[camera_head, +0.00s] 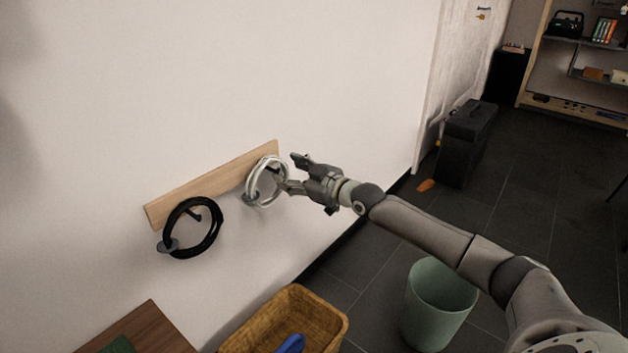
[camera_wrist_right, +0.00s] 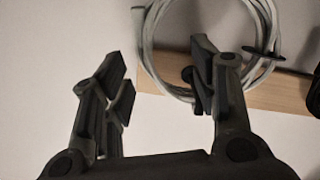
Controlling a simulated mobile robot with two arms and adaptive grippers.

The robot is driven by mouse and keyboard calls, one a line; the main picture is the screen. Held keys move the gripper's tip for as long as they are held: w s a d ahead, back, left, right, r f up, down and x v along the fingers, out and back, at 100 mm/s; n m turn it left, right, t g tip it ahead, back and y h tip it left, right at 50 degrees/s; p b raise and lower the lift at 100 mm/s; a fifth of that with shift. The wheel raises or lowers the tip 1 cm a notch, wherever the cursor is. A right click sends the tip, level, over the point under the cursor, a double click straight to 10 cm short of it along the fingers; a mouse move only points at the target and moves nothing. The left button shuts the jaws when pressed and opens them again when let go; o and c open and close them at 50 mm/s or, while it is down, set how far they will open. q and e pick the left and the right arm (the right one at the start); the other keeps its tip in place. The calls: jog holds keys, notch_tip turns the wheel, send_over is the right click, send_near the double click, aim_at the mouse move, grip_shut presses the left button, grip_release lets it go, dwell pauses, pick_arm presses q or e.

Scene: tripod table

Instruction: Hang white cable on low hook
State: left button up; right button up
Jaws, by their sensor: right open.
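The white cable (camera_head: 252,188) is a coiled loop against a wooden board (camera_head: 225,182) on the wall. It appears to hang on the board's right hook (camera_wrist_right: 187,75); the exact contact is partly hidden by the gripper. A grey tie (camera_head: 250,198) sits on the coil's lower left. My right gripper (camera_head: 291,173) is just right of the coil, fingers open. In the right wrist view the white cable (camera_wrist_right: 153,45) lies beyond the open fingers (camera_wrist_right: 162,80), and one finger overlaps its ring in the picture. I see nothing held between the fingers. My left gripper is out of view.
A black cable (camera_head: 217,228) hangs on the board's left hook (camera_head: 195,216). Below are a wooden table corner (camera_head: 150,330), a wicker basket (camera_head: 330,322) with a blue item (camera_head: 291,344), and a green bin (camera_head: 440,300). The wall above the board is bare.

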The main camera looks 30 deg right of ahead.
jog(key=v, duration=1)
jog(key=shift+a, duration=0.1)
